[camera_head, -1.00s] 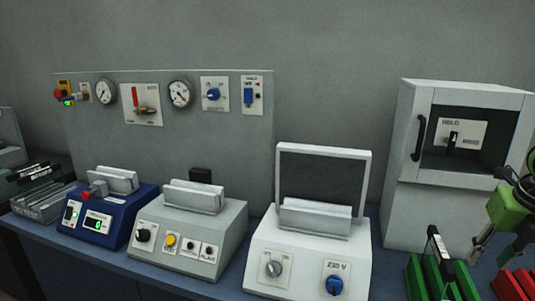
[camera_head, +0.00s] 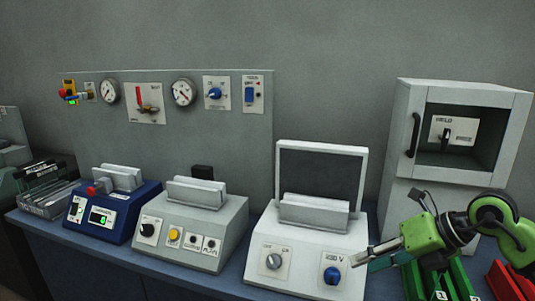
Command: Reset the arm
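My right gripper (camera_head: 362,259) comes in from the right on a green arm. It points left, with its grey fingers in front of the right side of the white device with the blue knob (camera_head: 333,276). The fingers overlap edge-on, so I cannot tell how far apart they are. I see nothing held between them. My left gripper is not in view.
Green racks (camera_head: 462,280) and a red rack (camera_head: 505,284) sit below the arm, partly hidden. A white cabinet (camera_head: 398,140) stands behind it. A grey device (camera_head: 190,238) and a blue device (camera_head: 125,222) stand to the left, before a gauge panel (camera_head: 120,140).

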